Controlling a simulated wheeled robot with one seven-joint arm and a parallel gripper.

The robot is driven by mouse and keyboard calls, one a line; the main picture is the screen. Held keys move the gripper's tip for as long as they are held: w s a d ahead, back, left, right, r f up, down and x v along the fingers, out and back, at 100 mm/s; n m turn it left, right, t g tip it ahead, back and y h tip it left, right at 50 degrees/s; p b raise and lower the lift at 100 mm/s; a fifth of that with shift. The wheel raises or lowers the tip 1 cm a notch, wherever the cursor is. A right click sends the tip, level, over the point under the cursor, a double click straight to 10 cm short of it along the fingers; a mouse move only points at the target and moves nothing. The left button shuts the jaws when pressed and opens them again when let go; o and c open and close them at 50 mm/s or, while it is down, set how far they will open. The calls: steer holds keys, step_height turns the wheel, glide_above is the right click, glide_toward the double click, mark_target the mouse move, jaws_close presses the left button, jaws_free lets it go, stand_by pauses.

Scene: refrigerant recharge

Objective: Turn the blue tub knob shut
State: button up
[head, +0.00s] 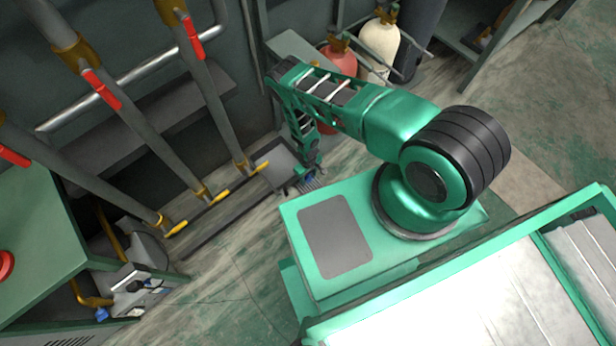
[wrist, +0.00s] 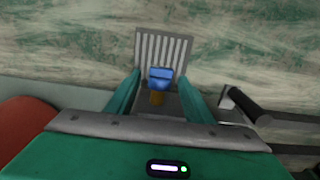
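A blue knob (wrist: 160,77) on a short brass stem shows in the wrist view, in front of a slatted grey grating (wrist: 163,47). My gripper (wrist: 159,84) is open, with one green finger on each side of the knob. A gap shows between each finger and the knob, and nothing is held. In the head view my gripper (head: 312,183) is low beside my green base, with a bit of blue (head: 308,178) at its tip. A second blue part (head: 101,314) shows at the lower left near a brass pipe. I cannot tell how far the knob is turned.
Grey pipes with red bands (head: 101,88) and yellow handles (head: 177,228) stand at the left. A red tank (head: 338,58) and a cream tank (head: 379,44) stand at the back. A green cabinet (head: 35,235) is at the left. Open floor (head: 545,85) lies at the right.

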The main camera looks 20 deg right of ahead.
steer(key=c, duration=0.9)
steer(key=shift+s+a+t+h, duration=0.1)
steer(key=shift+a+t+h, duration=0.1)
steer(key=shift+h, duration=0.35)
steer(key=shift+s+a+t+h, duration=0.1)
steer(key=shift+a+t+h, duration=0.1)
steer(key=shift+h, duration=0.35)
steer(key=shift+f+t+h, duration=0.1)
steer(key=shift+t+h, duration=0.2)
steer(key=shift+h, duration=0.8)
steer(key=o, duration=1)
steer(key=v, duration=1)
steer(key=shift+a+r, duration=0.2)
steer(key=shift+r, duration=0.15)
